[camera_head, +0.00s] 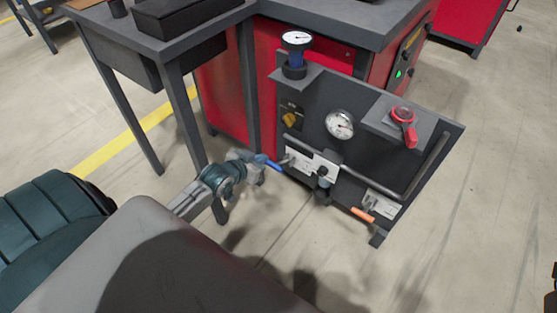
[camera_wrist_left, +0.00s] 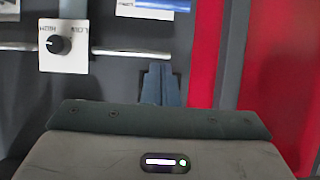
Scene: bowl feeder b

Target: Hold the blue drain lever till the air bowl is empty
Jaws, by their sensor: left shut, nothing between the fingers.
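The blue drain lever (camera_head: 268,163) sticks out from the left edge of the dark panel (camera_head: 355,165) in the head view. A blue bar, which looks like this lever, shows at the top edge of the left wrist view (camera_wrist_left: 155,5). My left gripper (camera_head: 256,166) is at the lever's outer end; its shut fingers (camera_wrist_left: 160,84) hold nothing. In the wrist view the fingertips appear apart from the blue bar. I cannot tell whether they touch it. A small blue cylinder under a gauge (camera_head: 297,40) stands on the panel's upper shelf; I cannot tell whether it is the air bowl.
A grey table (camera_head: 160,40) and a red cabinet (camera_head: 225,100) stand behind. The floor in front is clear.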

